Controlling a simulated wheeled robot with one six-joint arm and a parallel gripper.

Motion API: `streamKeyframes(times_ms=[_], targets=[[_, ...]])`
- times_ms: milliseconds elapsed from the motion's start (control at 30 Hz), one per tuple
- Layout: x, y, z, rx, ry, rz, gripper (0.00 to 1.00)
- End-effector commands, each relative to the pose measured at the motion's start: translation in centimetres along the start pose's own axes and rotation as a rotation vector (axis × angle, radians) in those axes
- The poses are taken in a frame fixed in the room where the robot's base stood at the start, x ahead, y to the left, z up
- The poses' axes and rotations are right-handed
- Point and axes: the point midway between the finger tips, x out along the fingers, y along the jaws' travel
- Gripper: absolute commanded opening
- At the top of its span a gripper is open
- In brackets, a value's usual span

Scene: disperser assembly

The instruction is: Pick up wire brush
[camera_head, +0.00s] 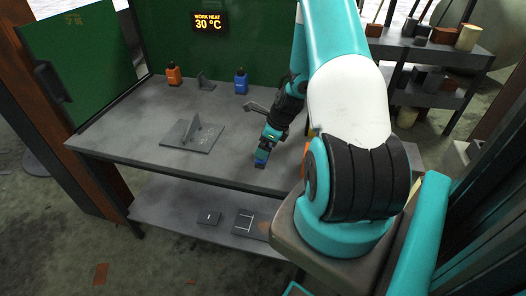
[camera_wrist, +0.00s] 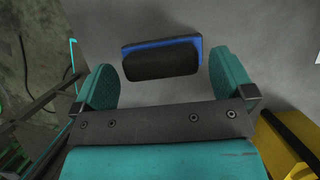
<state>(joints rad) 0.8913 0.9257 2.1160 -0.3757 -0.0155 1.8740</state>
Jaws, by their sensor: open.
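The wire brush (camera_wrist: 162,60) appears to be the blue and black block in the wrist view. It lies on the grey workbench (camera_wrist: 275,45), with its blue edge at the back and right. My gripper (camera_wrist: 162,72) is open, with one teal finger to each side of the block. In the head view my gripper (camera_head: 264,150) is low over the front part of the bench. A small blue patch of the block (camera_head: 261,162) shows below it; the rest is hidden.
A yellow object (camera_wrist: 292,140) is close at right in the wrist view. A grey plate with an upright fin (camera_head: 190,137) lies left on the bench. Orange (camera_head: 173,75) and blue (camera_head: 240,83) bottles stand at the back. The bench's front edge is near.

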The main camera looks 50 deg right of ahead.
Motion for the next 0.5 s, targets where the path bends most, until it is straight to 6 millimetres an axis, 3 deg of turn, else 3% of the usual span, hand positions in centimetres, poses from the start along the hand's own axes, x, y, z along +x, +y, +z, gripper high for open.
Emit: streamKeyframes(times_ms=[133, 367, 400, 500], targets=[[1.6, 0.1, 0.0, 0.000, 0.000, 0.001, 1.00], [1.8, 0.0, 0.0, 0.000, 0.000, -0.001, 1.00], [1.8, 0.0, 0.0, 0.000, 0.000, -0.001, 0.98], [1.8, 0.0, 0.0, 0.000, 0.000, -0.001, 0.75]])
